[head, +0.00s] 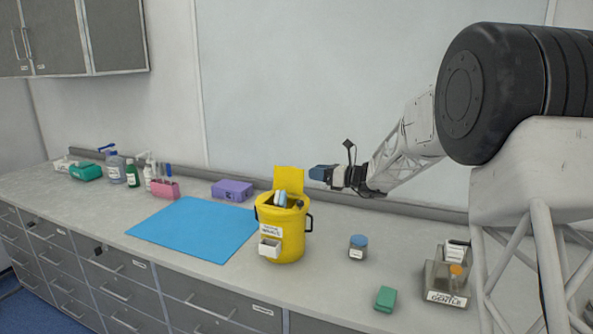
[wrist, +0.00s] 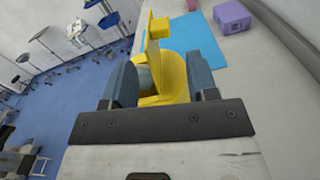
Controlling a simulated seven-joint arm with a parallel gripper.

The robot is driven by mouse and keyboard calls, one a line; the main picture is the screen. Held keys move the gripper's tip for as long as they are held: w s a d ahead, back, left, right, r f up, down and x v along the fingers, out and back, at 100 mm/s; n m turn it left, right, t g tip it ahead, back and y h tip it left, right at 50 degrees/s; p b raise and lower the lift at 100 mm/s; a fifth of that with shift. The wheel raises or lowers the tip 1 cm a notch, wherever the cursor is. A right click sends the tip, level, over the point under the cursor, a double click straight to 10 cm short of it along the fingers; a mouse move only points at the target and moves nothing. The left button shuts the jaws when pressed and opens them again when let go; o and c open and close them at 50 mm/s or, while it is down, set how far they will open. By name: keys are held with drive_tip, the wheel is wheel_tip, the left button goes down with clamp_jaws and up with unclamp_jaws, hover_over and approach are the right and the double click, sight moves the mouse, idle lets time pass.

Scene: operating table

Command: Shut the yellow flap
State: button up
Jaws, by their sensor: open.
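The yellow flap (head: 289,180) stands upright at the back of the yellow bin (head: 292,244), so the bin's top is open. Some blue-and-white and dark items (head: 281,198) show in its mouth. My gripper (head: 316,173) is in the air just right of the flap, at about its height, and appears apart from it in the head view. In the wrist view my gripper (wrist: 163,82) is open, with one blue-grey finger on each side. The flap (wrist: 152,55) shows there nearly edge-on between and beyond the fingers, with the bin (wrist: 172,72) beside it.
A blue mat (head: 198,228) lies left of the bin, with a purple box (head: 232,190) behind it. A blue-lidded jar (head: 358,247), a green block (head: 385,299) and a labelled holder (head: 446,281) stand to the right. Bottles (head: 132,173) are at far left.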

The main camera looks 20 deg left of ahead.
sight(297, 169)
drive_tip(key=shift+a, duration=3.8)
clamp_jaws()
